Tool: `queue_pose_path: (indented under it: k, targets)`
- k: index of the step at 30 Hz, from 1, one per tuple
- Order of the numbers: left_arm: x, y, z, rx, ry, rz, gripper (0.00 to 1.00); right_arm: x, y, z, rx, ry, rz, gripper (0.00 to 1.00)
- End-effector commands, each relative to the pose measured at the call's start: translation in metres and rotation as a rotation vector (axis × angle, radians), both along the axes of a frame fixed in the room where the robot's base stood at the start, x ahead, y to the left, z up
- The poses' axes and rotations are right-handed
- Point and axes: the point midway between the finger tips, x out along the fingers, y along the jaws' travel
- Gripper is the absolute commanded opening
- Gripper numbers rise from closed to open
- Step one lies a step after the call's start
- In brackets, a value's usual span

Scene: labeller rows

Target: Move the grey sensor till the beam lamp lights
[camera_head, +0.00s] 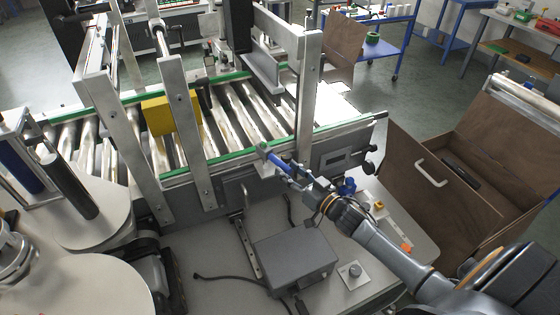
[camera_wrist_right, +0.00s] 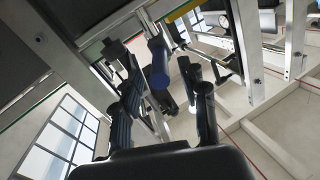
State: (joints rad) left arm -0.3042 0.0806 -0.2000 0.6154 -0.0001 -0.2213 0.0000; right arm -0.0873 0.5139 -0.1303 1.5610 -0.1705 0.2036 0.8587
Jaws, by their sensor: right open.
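A short blue-grey cylinder, which looks like the sensor (camera_head: 276,162), sits at the near green rail of the conveyor, by a small metal bracket. In the right wrist view its round dark-blue end (camera_wrist_right: 160,79) faces me. My right gripper (camera_head: 287,172) reaches in from the lower right, right at the cylinder. In the wrist view its fingers (camera_wrist_right: 163,90) are apart, one on each side of the cylinder; I cannot tell whether either touches it. I cannot pick out the beam lamp or whether it is lit. My left gripper is not in view.
A yellow box (camera_head: 158,115) stands on the conveyor rollers (camera_head: 235,112), behind a metal upright (camera_head: 186,130). Another upright (camera_head: 306,95) rises close to my right gripper. A grey box (camera_head: 295,256) and a knob plate (camera_head: 352,274) are below. A brown wooden cabinet (camera_head: 440,200) stands right.

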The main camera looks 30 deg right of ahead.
Motion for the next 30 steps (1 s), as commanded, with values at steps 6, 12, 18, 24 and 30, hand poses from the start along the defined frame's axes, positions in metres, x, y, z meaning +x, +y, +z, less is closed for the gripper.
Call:
queue_pose_path:
  k: [6, 12, 18, 24, 30]
  targets:
    - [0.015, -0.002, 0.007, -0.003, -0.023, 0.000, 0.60, 0.032, 0.008, 0.001, 0.000, 0.000, -0.001, 0.43]
    - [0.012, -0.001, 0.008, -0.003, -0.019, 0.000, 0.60, 0.042, 0.010, 0.000, -0.001, 0.001, -0.001, 0.43]
    - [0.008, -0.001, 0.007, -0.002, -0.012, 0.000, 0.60, 0.043, 0.010, 0.000, -0.001, 0.001, 0.000, 0.43]
    - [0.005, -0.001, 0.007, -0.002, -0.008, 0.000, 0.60, 0.043, 0.010, -0.001, -0.001, 0.001, 0.000, 0.17]
    - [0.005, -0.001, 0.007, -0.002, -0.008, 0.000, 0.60, 0.043, 0.010, -0.001, -0.001, 0.001, 0.000, 0.00]
